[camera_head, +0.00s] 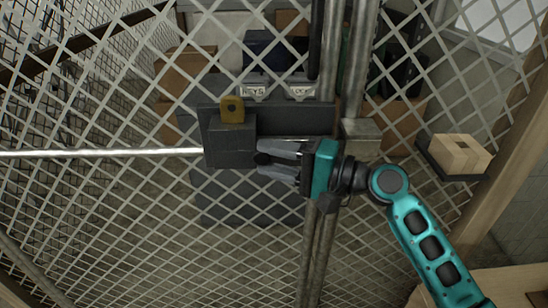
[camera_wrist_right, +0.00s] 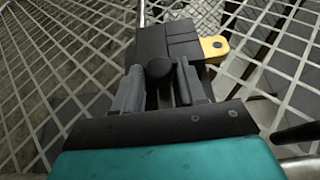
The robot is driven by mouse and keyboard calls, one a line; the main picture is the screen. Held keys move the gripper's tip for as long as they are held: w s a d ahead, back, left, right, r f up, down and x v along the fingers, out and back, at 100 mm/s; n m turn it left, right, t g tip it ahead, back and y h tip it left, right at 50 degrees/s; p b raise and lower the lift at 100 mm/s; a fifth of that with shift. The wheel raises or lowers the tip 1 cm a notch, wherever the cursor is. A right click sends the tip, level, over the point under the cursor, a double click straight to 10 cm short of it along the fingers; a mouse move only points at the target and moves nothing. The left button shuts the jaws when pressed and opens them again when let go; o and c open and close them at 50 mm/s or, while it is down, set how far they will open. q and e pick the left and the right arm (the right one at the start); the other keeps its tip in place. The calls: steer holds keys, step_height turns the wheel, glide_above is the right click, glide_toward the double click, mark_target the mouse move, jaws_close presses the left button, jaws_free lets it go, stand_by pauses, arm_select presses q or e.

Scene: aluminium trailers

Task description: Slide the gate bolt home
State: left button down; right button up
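The gate bolt's dark grey block (camera_head: 230,145) is on a dark plate on the mesh gate. It has a round black knob (camera_head: 262,158) on its right side and a yellow tab with a hole (camera_head: 232,109) on top. My right gripper (camera_head: 272,162) comes in from the right at the knob. In the right wrist view the knob (camera_wrist_right: 158,69) sits between the two grey fingertips, which stand apart with narrow gaps beside it. The block (camera_wrist_right: 165,42) and yellow tab (camera_wrist_right: 214,46) show beyond. My left gripper is out of view.
A long metal rod (camera_head: 100,153) runs left from the block. Vertical metal posts (camera_head: 330,80) and a bracket (camera_head: 361,138) stand right of the plate. Boxes (camera_head: 185,70) and labelled bins lie behind the mesh. A wooden block (camera_head: 460,154) rests on a small dark shelf at right.

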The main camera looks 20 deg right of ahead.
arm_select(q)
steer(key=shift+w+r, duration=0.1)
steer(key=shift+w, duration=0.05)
arm_select(e)
jaws_close()
